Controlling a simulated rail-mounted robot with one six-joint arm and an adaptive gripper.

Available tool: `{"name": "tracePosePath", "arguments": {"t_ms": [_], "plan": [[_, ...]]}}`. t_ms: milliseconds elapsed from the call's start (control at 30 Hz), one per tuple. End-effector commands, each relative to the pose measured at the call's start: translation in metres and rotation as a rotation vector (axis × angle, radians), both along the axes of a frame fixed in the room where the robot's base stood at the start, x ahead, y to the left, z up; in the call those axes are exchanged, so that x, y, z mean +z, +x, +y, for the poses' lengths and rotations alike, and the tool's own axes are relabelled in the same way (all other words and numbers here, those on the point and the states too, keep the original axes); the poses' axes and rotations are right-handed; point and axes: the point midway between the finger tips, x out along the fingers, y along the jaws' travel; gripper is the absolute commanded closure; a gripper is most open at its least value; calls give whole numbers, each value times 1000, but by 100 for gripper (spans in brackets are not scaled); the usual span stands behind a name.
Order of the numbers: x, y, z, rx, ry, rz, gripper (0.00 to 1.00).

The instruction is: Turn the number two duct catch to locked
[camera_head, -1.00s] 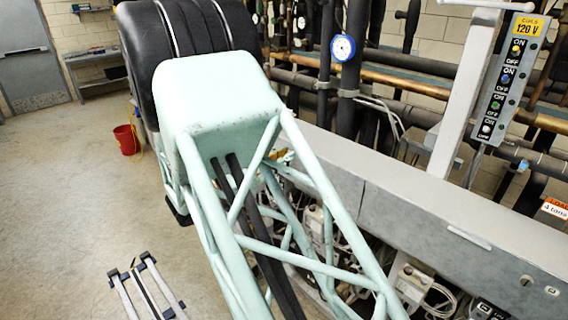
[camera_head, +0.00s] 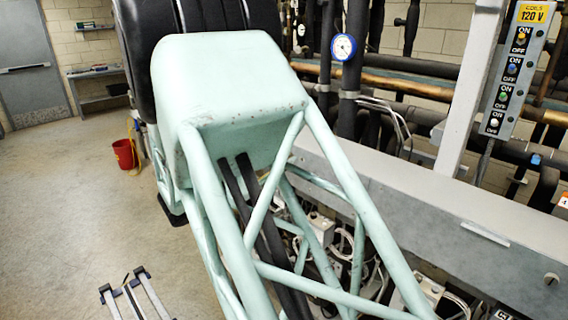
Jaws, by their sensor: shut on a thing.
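A round slotted fitting (camera_head: 551,280) sits on the front face of the long grey duct (camera_head: 430,210), near the right edge of the view. It may be a duct catch, but no number shows by it and the lie of its slot is too small to tell. My pale green lattice arm crosses the middle of the view and covers part of the duct. My gripper is not in view, so neither its jaws nor anything in them shows. No other catch can be made out.
A switch panel (camera_head: 515,70) marked 120 V hangs on a grey post at the upper right. A round blue gauge (camera_head: 344,47) and dark pipes stand behind the duct. Cables and boxes (camera_head: 325,225) lie below it. A red bucket (camera_head: 124,154) stands on open floor at left.

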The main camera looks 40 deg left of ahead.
Motion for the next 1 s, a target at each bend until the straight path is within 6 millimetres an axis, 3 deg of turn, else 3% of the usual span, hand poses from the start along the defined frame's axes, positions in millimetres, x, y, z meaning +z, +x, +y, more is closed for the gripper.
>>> {"name": "tracePosePath", "arguments": {"t_ms": [567,600,733,1000], "plan": [[1,0,0,0,34,-5,98],[1,0,0,0,34,-5,86],[1,0,0,0,33,-5,74],[0,0,0,0,33,-5,74]]}}
